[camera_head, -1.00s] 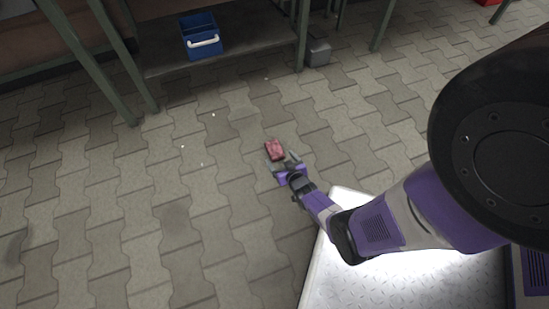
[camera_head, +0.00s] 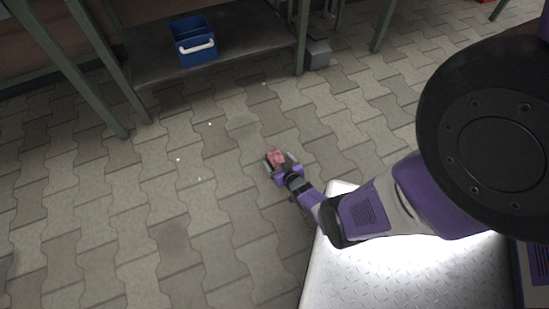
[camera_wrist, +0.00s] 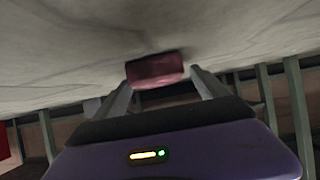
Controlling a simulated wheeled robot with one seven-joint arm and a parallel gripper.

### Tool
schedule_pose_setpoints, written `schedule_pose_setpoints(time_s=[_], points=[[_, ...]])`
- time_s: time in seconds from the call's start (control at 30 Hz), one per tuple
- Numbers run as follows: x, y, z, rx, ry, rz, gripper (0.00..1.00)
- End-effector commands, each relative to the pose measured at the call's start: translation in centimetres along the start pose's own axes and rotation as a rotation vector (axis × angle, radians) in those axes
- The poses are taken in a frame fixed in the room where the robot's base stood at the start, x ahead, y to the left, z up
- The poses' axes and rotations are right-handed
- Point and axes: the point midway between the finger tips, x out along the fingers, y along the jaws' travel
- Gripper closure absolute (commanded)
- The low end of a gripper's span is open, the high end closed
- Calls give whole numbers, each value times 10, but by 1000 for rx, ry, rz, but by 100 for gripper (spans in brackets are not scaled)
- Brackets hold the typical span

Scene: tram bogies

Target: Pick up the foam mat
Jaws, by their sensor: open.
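The foam mat is a small red-pink block (camera_head: 275,156) lying on the paving in the head view. In the wrist view the red block (camera_wrist: 155,70) shows ahead, at the top of the gap between the fingers. My gripper (camera_head: 279,163) is low over the floor, its fingers on either side of the block in the head view. In the wrist view my gripper (camera_wrist: 158,84) is open with a finger to each side of the block. I cannot tell whether either finger touches it.
A blue crate (camera_head: 194,42) with a white handle stands on the low shelf of a green-legged bench (camera_head: 150,66) at the back. A grey box (camera_head: 317,54) is beside a bench leg. The paving left of the block is mostly clear, with small white specks.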

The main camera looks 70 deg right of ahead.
Motion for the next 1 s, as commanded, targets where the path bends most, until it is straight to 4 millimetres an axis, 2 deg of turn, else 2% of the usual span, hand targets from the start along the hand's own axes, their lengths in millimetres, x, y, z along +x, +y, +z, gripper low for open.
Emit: schedule_pose_setpoints(time_s=[0.1, 0.47, 0.77, 1.0], points=[[0, 0, 0, 0, 0, 0, 16], [0, 0, -1, 0, 0, 0, 87], [-2, 0, -3, 0, 0, 0, 88], [-10, 0, -20, -1, 2, -1, 88]])
